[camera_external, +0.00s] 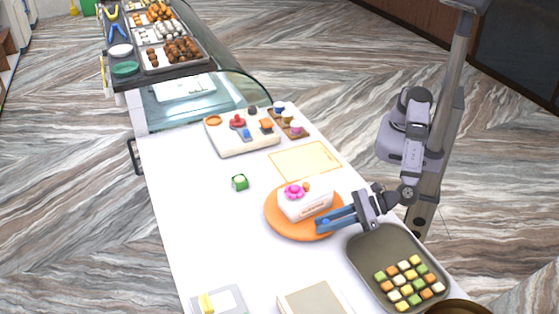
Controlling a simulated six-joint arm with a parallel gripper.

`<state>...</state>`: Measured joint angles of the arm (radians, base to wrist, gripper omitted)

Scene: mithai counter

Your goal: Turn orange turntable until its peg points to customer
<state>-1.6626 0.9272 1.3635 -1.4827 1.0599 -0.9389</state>
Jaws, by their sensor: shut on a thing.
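The orange turntable (283,227) is a flat round disc on the white counter. A white box (305,206) with a pink flower (294,192) on top sits on it. A small orange piece shows at the box's far upper edge; I cannot tell whether it is on the box or behind it. My gripper (323,224) reaches in from the right, low over the turntable's right front edge, its blue fingers beside the box. It is shut on what appears to be the turntable's peg, which the fingers hide.
A grey tray of coloured sweets (361,245) lies close on the near right. A cream board with coloured pieces (229,147) is farther back. The counter's left side is mostly clear.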

